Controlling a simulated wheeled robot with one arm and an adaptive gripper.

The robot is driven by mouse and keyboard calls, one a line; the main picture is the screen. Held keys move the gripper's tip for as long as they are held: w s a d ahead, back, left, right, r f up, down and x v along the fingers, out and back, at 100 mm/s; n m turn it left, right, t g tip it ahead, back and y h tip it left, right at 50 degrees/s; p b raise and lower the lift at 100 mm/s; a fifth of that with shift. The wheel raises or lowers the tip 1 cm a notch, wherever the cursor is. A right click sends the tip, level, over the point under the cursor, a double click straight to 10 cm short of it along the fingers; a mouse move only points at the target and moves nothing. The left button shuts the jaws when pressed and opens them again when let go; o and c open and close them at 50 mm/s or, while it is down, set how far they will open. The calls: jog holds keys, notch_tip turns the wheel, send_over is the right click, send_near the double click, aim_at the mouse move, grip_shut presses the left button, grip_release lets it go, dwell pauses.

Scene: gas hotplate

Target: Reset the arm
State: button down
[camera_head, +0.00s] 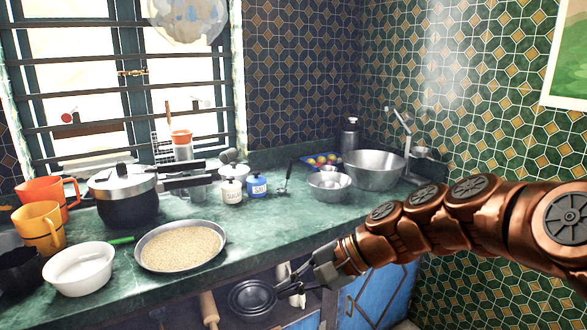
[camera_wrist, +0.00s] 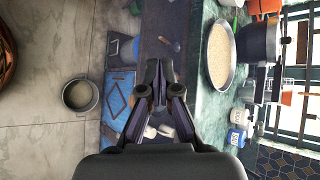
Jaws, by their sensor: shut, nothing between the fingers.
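My copper-coloured arm reaches in from the right in the head view. My gripper (camera_head: 287,286) is at its end, in front of the counter's front edge and below the countertop (camera_head: 262,225). It is shut and empty. In the wrist view my gripper (camera_wrist: 160,82) points forward with its dark fingers together. Behind it are the blue cabinet front (camera_wrist: 120,92) and an open shelf space. My gripper hides part of that shelf space.
The counter carries a pressure cooker (camera_head: 124,200), a plate of grain (camera_head: 181,246), a white bowl (camera_head: 79,268), orange mugs (camera_head: 41,220) and steel bowls (camera_head: 373,170). A dark pan (camera_head: 252,298) is on the shelf below. A pot (camera_wrist: 80,95) stands on the open tiled floor (camera_wrist: 55,35).

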jog(key=s+d+r+n+g+h+p, duration=0.1)
jog(key=s+d+n+h+p, duration=0.2)
jog(key=s+d, duration=0.6)
jog(key=s+d+r+n+g+h+p, duration=0.1)
jog(key=s+d+n+h+p, duration=0.3)
jog(key=s, duration=1.2)
jog(key=d+r+h+p, duration=0.1)
jog(key=d+h+p, duration=0.2)
jog(key=d+p, duration=0.3)
jog(key=shift+s+g+h, duration=0.25)
jog(key=shift+g+h, duration=0.15)
